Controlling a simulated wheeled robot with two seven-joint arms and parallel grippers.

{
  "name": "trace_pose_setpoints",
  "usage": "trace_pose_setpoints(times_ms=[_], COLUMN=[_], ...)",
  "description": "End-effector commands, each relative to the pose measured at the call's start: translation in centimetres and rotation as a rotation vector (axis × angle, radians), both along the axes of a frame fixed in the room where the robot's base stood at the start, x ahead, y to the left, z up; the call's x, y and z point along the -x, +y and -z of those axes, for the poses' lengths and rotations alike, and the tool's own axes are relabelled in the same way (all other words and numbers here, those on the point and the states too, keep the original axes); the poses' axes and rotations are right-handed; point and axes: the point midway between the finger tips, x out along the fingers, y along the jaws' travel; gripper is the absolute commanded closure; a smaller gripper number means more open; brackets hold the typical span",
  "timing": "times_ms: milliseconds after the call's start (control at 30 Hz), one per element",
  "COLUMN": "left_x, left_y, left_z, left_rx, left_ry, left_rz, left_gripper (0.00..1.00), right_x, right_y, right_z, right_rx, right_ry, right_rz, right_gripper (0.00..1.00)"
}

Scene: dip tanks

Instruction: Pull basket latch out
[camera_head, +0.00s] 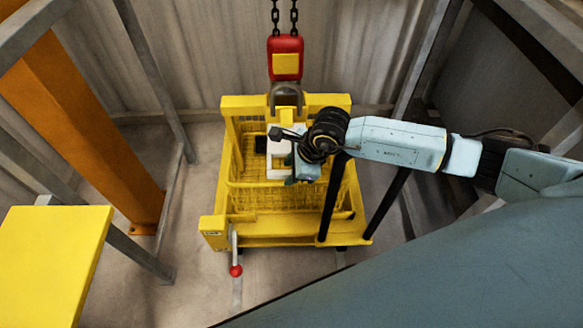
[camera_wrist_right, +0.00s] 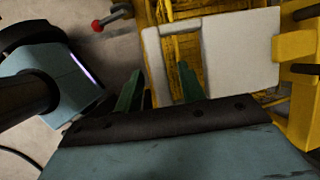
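The yellow wire basket (camera_head: 290,240) stands in the middle of the head view, under a hook. A lever with a red ball end (camera_head: 236,270) sits at its front left; the red ball also shows in the right wrist view (camera_wrist_right: 97,26). A white bracket-like part (camera_head: 276,174) is at the basket's middle; a pale plate (camera_wrist_right: 240,50) lies before the fingers in the wrist view. I cannot tell which part is the latch. My right gripper (camera_wrist_right: 158,80) is over the basket, its green fingers apart near the pale plate's left edge; contact is unclear. My left gripper is out of view.
A red hook block (camera_head: 285,48) on chains hangs above the basket's back. An orange post (camera_head: 95,130) and grey frame bars stand on the left, with a yellow surface (camera_head: 50,265) at lower left. Dark bars stand on the right. Bare floor lies left of the basket.

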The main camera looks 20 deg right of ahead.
Motion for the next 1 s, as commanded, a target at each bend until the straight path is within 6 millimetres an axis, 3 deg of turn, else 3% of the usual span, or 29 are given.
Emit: trace_pose_setpoints(times_ms=[267,633,800,1000], left_x=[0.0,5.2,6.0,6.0], left_y=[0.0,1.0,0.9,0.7], left_z=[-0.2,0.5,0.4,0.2], left_rx=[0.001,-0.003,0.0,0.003], left_ry=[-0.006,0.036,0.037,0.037], left_rz=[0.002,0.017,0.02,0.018], left_gripper=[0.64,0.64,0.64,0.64], right_x=[0.3,2.7,3.6,4.2], right_y=[-0.3,-2.5,-3.3,-3.8], right_z=[-0.9,-8.1,-10.7,-12.0], right_rx=[-0.001,0.001,0.001,0.0], right_ry=[-0.001,-0.002,-0.001,0.0], right_rz=[-0.001,-0.001,-0.001,0.0], right_gripper=[0.6,0.6,0.6,0.6])
